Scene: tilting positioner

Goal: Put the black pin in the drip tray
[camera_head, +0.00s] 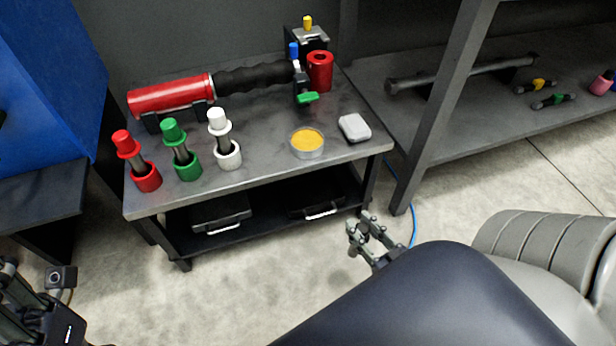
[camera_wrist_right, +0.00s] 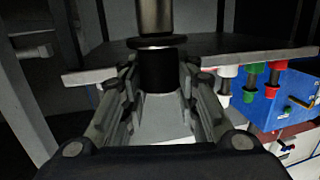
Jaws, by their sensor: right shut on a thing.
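My right gripper (camera_head: 366,226) is in front of the workbench's right front corner, over open floor. In the right wrist view it is shut on the black pin (camera_wrist_right: 158,70), a black cylinder with a collar and a metal shaft (camera_wrist_right: 155,16) running up out of the frame. The pin is hard to make out in the head view. I cannot tell for sure which thing is the drip tray; two dark flat trays with light handles (camera_head: 221,216) (camera_head: 316,207) lie on the bench's lower shelf. Part of my left arm (camera_head: 40,310) shows at lower left; its fingers are unclear.
The bench top (camera_head: 262,172) holds red (camera_head: 146,176), green (camera_head: 187,165) and white (camera_head: 228,154) pieces, a round yellow-filled dish (camera_head: 307,142), a white block (camera_head: 354,128) and a red cylinder tool (camera_head: 170,95). A steel post (camera_head: 437,110) stands at right.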

